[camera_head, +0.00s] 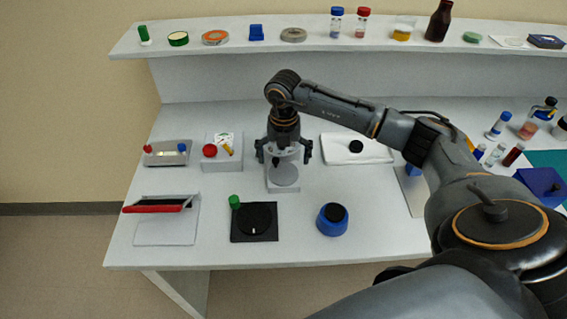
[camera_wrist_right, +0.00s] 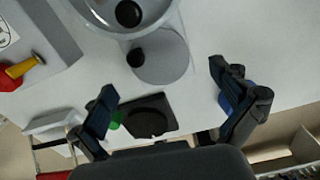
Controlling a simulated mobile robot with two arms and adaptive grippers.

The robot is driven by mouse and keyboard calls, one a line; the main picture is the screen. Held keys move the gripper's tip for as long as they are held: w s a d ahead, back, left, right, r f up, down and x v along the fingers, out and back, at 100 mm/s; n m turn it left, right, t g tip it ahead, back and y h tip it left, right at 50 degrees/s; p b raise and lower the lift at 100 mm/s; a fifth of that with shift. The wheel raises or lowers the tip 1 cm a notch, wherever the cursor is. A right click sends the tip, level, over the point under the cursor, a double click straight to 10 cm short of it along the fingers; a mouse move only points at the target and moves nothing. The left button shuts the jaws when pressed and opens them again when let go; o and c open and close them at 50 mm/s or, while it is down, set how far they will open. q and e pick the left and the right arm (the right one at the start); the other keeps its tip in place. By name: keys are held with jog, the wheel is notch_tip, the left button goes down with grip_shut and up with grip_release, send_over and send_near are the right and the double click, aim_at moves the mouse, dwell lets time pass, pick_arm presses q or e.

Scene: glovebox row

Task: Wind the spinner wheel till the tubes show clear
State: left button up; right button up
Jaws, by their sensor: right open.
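My right gripper (camera_head: 285,153) is open and empty, pointing down over a pale stand (camera_head: 283,187) with a round grey disc. The right gripper's fingers also show spread apart in the right wrist view (camera_wrist_right: 164,100). In that view a translucent round bowl or rim (camera_wrist_right: 172,12) with a black knob (camera_wrist_right: 128,13) sits over the grey disc (camera_wrist_right: 165,62). A second black knob (camera_wrist_right: 135,57) is beside the disc's edge. I take this as the spinner, but cannot be sure. Its tubes cannot be made out. My left gripper is not in view.
A black square plate with a dark dial (camera_head: 256,218) and green knob (camera_head: 234,201) lies front left of the stand. A blue round pot (camera_head: 332,220) is front right. Bottles line the shelf (camera_head: 270,41) behind.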

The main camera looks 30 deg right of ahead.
aim_at(284, 174)
jog(key=shift+f, duration=1.8)
jog(key=shift+a, duration=0.1)
jog(key=c, duration=1.3)
jog(key=shift+s+r, duration=0.1)
jog(key=shift+s, duration=0.15)
jog(key=c, duration=0.8)
grip_shut()
jog(key=shift+a, duration=0.1)
